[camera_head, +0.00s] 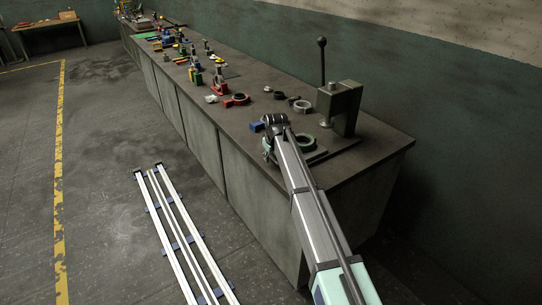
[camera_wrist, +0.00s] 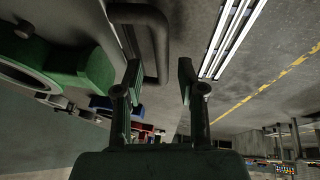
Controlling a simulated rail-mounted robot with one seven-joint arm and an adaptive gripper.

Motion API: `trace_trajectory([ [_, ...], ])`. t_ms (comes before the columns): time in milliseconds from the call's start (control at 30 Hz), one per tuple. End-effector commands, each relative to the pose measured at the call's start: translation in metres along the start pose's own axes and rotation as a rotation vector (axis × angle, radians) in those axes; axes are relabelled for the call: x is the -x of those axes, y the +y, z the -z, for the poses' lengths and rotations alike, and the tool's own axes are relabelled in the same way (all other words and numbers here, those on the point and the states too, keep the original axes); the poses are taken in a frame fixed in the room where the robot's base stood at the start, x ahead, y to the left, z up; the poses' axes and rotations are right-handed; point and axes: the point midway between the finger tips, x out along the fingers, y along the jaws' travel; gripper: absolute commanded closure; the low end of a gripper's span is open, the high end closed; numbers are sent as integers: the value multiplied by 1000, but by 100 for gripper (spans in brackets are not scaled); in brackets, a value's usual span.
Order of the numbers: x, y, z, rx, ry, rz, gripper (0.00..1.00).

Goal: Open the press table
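The press (camera_head: 340,107) stands at the near end of the long bench, with an upright lever topped by a black knob. A dark flat plate (camera_head: 338,149), likely the press table, lies at its foot with a round ring casting (camera_head: 304,142) at it. In the wrist view my gripper (camera_wrist: 159,70) is open. A dark bent bar handle (camera_wrist: 155,22) reaches down into the space between the fingers. I see no clear grip on it. A green casting (camera_wrist: 85,66) is left of the fingers.
A blue part (camera_head: 256,127) lies on the bench (camera_head: 375,160) close to my wrist. Loose rings (camera_head: 302,106), a red part (camera_head: 236,100) and several castings stand farther along. Floor rails (camera_head: 182,235) run beside the bench. The wall is behind it.

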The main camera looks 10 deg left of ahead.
Motion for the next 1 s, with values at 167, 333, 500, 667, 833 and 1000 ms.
trace_trajectory([
  [167,1,0,0,0,0,0,61],
  [333,13,0,-1,1,1,0,61],
  [500,42,0,-1,0,2,-1,61],
  [667,73,0,-1,0,2,-1,61],
  [833,101,0,-1,0,1,-1,61],
  [1000,116,0,0,0,1,0,61],
])
